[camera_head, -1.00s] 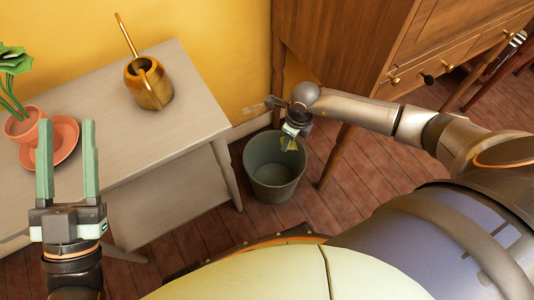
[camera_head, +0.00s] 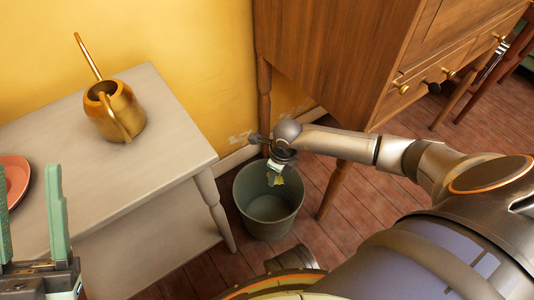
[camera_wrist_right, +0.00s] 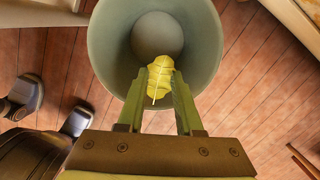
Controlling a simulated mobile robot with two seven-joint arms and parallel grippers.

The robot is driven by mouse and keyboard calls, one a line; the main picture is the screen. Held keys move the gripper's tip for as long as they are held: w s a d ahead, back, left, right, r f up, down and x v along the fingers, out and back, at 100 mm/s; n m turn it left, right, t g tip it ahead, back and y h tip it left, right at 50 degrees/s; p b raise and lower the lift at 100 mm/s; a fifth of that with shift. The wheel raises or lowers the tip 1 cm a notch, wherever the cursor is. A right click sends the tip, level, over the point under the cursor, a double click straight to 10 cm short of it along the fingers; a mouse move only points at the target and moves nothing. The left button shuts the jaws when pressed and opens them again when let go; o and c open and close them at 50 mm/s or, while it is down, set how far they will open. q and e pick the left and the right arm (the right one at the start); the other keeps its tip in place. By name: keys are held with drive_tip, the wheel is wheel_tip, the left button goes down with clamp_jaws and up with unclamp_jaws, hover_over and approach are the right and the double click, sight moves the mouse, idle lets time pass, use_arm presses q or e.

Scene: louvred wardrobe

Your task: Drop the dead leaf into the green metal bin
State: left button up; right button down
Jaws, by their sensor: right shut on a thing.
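The yellow-green dead leaf (camera_head: 275,179) is held between the fingers of my right gripper (camera_head: 276,168), over the open mouth of the green metal bin (camera_head: 268,216). In the right wrist view the leaf (camera_wrist_right: 159,80) sits between the two green fingertips of the right gripper (camera_wrist_right: 160,82), its tip hanging over the bin's opening. The bin (camera_wrist_right: 104,40) looks empty inside there. My left gripper (camera_head: 28,185) is open and empty at the left edge, partly cut off by the frame.
A pale table (camera_head: 165,150) with a brass watering can (camera_head: 115,112) and a terracotta saucer (camera_head: 14,178) stands left of the bin. A wooden wardrobe (camera_head: 335,60) on legs stands behind and right. Wood floor (camera_head: 320,235) is bare near the bin.

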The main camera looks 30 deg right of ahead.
drive_tip(key=shift+f, duration=0.15)
drive_tip(key=c, duration=0.5)
unclamp_jaws()
wheel_tip(320, 180, up, 12)
drive_tip(key=s+p, duration=0.1)
drive_tip(key=p, duration=0.5)
drive_tip(key=shift+s+d+r, duration=0.15)
drive_tip(key=shift+d+r, duration=0.1)
drive_tip(key=shift+d, duration=0.1)
